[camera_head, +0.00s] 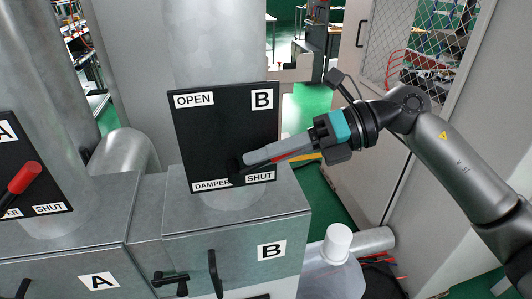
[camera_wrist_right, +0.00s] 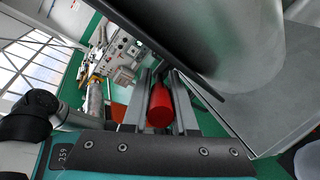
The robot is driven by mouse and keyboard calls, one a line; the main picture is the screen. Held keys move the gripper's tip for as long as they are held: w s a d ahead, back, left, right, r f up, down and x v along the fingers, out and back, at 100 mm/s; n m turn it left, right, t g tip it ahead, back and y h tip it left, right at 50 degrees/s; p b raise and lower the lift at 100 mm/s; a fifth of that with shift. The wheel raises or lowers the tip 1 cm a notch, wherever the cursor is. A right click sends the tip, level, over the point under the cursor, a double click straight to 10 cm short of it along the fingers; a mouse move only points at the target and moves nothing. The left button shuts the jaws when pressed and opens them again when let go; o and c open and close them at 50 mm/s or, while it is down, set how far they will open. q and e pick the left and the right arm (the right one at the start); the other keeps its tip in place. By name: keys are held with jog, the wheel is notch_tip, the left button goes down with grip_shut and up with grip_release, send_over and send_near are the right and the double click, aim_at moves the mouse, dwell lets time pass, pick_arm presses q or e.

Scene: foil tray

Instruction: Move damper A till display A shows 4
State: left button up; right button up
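The damper A plate (camera_head: 38,150) is black, cut off by the left edge in the head view, with an A at its top and SHUT at its lower right. The damper A lever has a red handle (camera_head: 25,177) that slants up to the right above the SHUT label; no gripper is near it. My right gripper (camera_head: 255,158) is at the damper B plate (camera_head: 225,125), with its fingers around that lever's red handle (camera_wrist_right: 160,105), close on both sides in the right wrist view. I see no numeric display A. My left gripper is out of view.
Metal box A (camera_head: 60,240) and metal box B (camera_head: 290,230) stand below the dampers, with dark handles on their fronts. A white-capped container (camera_head: 338,243) stands at the lower right. A mesh-fronted cabinet (camera_head: 425,45) stands behind my right arm.

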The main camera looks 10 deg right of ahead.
jog(key=shift+o, duration=0.7)
jog(key=shift+d, duration=0.1)
jog(key=shift+d, duration=0.3)
jog(key=b+v, duration=0.3)
jog(key=v, duration=1.1)
jog(key=shift+d+r+b, duration=0.15)
jog(key=shift+d+b, duration=0.1)
jog(key=shift+b, duration=0.15)
